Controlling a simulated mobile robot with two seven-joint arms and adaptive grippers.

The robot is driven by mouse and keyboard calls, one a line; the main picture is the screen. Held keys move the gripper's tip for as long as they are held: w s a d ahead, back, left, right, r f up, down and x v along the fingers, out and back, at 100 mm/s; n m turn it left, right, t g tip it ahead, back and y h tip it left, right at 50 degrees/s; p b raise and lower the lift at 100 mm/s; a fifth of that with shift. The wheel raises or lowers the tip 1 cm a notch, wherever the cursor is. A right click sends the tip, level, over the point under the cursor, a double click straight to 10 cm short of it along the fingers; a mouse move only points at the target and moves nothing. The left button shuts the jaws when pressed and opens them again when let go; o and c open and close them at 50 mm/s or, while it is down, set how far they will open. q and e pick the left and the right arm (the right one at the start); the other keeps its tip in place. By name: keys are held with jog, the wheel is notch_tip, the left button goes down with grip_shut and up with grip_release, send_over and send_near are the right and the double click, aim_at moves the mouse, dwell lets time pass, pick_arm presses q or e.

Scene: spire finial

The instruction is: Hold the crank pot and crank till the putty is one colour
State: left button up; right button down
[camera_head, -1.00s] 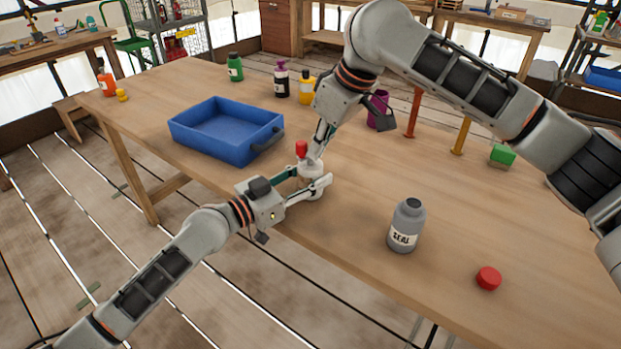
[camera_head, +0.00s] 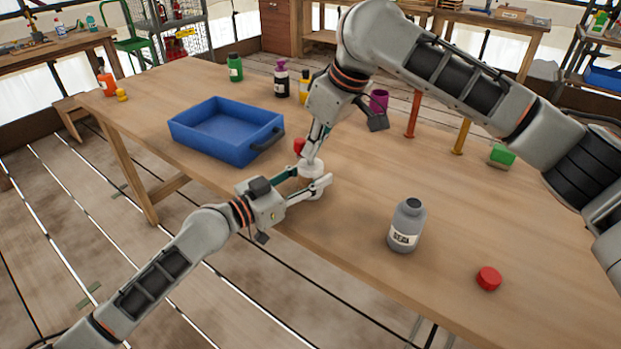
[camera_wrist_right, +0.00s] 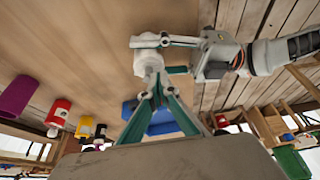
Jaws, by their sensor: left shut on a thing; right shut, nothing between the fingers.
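The crank pot (camera_head: 312,170) is a small white pot at the table's near edge, mostly hidden by my grippers. Its red knob (camera_head: 299,146) shows just left of my right fingers and is partly covered. My left gripper (camera_head: 313,182) is shut around the pot's side. My right gripper (camera_head: 309,160) is shut and empty, its fingertips over the pot's top close to the knob. In the right wrist view the white pot (camera_wrist_right: 146,62) lies just beyond my closed right fingertips (camera_wrist_right: 153,82). The putty is not visible.
A blue tray (camera_head: 226,131) stands left of the pot. A grey bottle (camera_head: 407,226) and a red cap (camera_head: 488,278) are at the right. The table between pot and grey bottle is clear.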

jog(key=shift+d+r, duration=0.1)
jog(key=shift+d, duration=0.25)
notch_tip(320, 180, up, 7)
dwell(1.0)
dwell(0.4)
pick_arm(q)
jog(key=o, duration=1.3)
